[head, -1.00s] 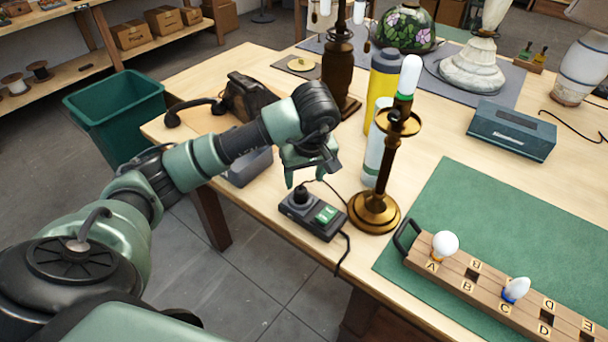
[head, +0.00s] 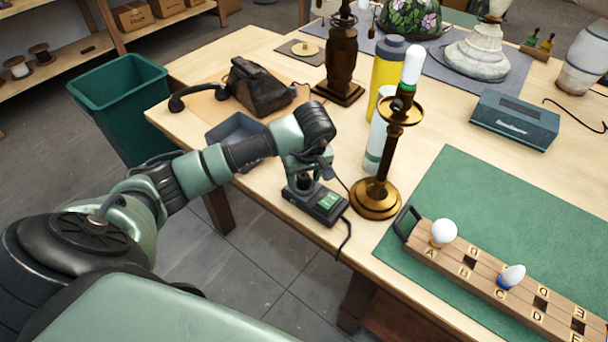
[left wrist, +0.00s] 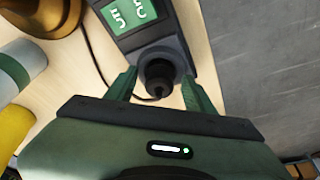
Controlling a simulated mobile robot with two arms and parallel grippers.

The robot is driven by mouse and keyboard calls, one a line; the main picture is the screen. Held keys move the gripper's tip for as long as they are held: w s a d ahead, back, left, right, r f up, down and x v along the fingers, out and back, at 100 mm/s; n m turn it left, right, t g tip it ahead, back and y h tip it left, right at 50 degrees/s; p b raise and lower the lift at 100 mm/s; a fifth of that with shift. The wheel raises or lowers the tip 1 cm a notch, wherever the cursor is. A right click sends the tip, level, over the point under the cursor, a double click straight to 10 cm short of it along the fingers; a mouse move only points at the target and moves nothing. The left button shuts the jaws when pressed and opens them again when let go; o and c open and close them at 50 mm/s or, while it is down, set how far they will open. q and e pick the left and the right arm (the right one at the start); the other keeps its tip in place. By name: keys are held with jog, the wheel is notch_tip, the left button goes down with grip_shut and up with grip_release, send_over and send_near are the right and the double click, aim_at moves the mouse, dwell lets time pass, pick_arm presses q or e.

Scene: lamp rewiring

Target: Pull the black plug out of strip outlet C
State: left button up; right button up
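A black plug (head: 303,183) stands in the socket of a small dark box with a green display (head: 328,202), near the table's front edge. My left gripper (head: 302,186) is down over the plug. In the left wrist view the open fingers (left wrist: 159,88) stand on either side of the plug (left wrist: 158,72), with the box (left wrist: 150,30) just beyond. I cannot tell whether a finger touches it. A wooden rack lettered A to E (head: 490,278) holds white bulbs at A and C; no plug shows in it. My right gripper is not in view.
A brass candlestick lamp (head: 377,198) stands close to the right of the box. A black cord (head: 345,240) hangs over the table edge. A green mat (head: 460,190) is mostly clear.

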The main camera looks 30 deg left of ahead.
aim_at(304, 176)
pick_arm(q)
grip_shut()
jog(key=shift+r, duration=0.2)
jog(key=shift+r+p, duration=1.4)
jog(key=shift+r, duration=0.8)
